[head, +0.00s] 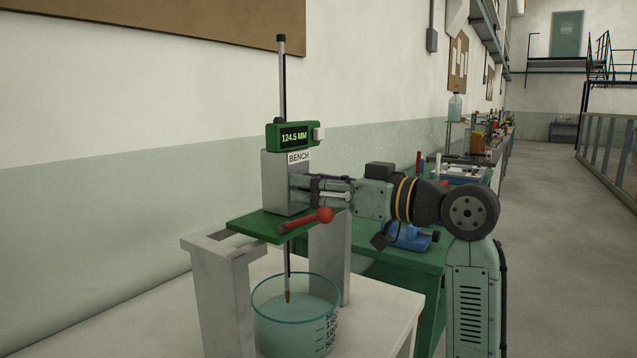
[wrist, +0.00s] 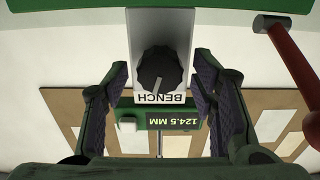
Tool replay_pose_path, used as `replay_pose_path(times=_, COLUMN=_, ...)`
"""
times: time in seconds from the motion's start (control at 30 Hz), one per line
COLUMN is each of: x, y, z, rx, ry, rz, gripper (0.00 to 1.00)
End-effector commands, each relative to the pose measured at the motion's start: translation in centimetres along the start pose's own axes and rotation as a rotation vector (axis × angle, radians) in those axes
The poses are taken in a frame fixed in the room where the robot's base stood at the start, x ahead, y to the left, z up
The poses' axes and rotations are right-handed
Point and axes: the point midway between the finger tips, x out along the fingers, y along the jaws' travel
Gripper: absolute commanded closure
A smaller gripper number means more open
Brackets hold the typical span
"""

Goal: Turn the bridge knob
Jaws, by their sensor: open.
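The bridge knob (wrist: 160,68) is black and round with a pointer ridge. My gripper (wrist: 160,78) is open, with one finger on either side of the knob and a visible gap to each. In the head view my gripper (head: 296,189) reaches from the right to the grey bridge block (head: 280,180), and the knob is hidden there. The green display (head: 293,137) on the block reads 124.5 MM; it also shows in the wrist view (wrist: 175,119).
A red lever with a ball end (head: 323,215) sticks out just below my gripper. A rod hangs into a glass beaker of liquid (head: 296,320) under the green plate (head: 258,225). A green bench (head: 390,272) stands behind my arm. The floor at right is clear.

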Motion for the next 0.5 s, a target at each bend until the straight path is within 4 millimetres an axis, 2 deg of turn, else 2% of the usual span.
replay_pose_path(times=0.13, x=-0.01, y=0.00, z=0.03, rx=0.000, ry=0.000, rz=0.000, gripper=0.48)
replay_pose_path(times=0.5, x=-0.04, y=0.01, z=0.02, rx=0.001, ry=0.000, rz=0.000, gripper=0.72)
